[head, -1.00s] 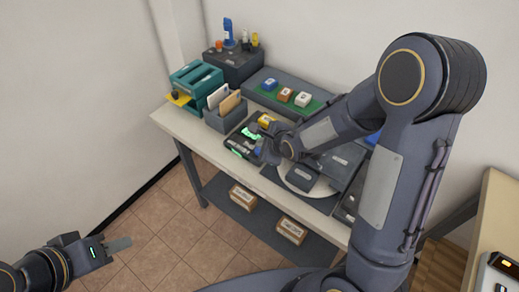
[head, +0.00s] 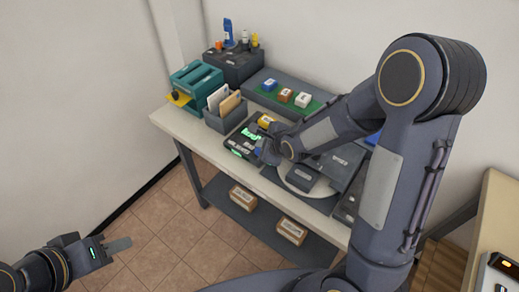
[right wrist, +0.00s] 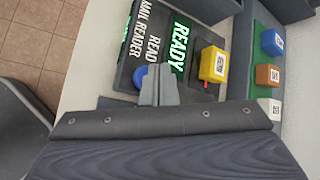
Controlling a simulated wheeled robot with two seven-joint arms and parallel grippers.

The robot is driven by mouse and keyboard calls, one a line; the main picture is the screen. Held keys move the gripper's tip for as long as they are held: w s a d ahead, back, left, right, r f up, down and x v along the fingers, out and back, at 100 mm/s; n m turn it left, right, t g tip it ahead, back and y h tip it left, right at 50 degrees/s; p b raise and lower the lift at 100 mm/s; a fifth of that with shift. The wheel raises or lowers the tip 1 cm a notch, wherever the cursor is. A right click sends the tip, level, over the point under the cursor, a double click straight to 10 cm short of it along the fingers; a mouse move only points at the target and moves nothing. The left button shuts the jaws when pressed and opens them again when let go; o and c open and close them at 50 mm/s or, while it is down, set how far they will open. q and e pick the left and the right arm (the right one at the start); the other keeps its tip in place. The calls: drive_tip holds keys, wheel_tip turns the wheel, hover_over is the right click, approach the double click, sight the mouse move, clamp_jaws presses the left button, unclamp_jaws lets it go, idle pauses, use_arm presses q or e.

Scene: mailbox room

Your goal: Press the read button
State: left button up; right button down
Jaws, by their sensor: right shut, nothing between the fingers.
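The mail reader (right wrist: 125,45) is a dark device on the bench, with a green READY screen (right wrist: 180,45) and a READ label. It also shows in the head view (head: 241,146). The blue read button (right wrist: 138,76) is partly covered by my right fingers. My right gripper (right wrist: 160,72) is shut and empty, its tips at the button's edge; I cannot tell whether they touch it. In the head view my right gripper (head: 264,152) is over the reader's right side. My left gripper (head: 118,244) is low at the left, over the floor, away from the bench; its jaw gap is unclear.
A yellow cube (right wrist: 212,64) with a printed code sits on the reader near my right fingers. Blue, brown and white cubes (head: 286,95) stand on a green strip behind. A letter holder (head: 226,117) and teal box (head: 196,78) are to the left.

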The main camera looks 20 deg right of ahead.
drive_tip(key=shift+f, duration=0.1)
idle(0.5)
drive_tip(key=shift+f+b, duration=0.3)
drive_tip(key=shift+b, duration=0.35)
drive_tip(key=shift+f+b, duration=0.55)
drive_tip(key=shift+b, duration=0.05)
idle(0.4)
drive_tip(key=shift+r, duration=0.2)
drive_tip(key=shift+r+p, duration=0.55)
drive_tip(key=shift+r, duration=0.2)
drive_tip(key=shift+r, duration=0.1)
wheel_tip(320, 180, up, 5)
drive_tip(key=p, duration=0.3)
drive_tip(key=shift+p, duration=0.3)
idle(0.6)
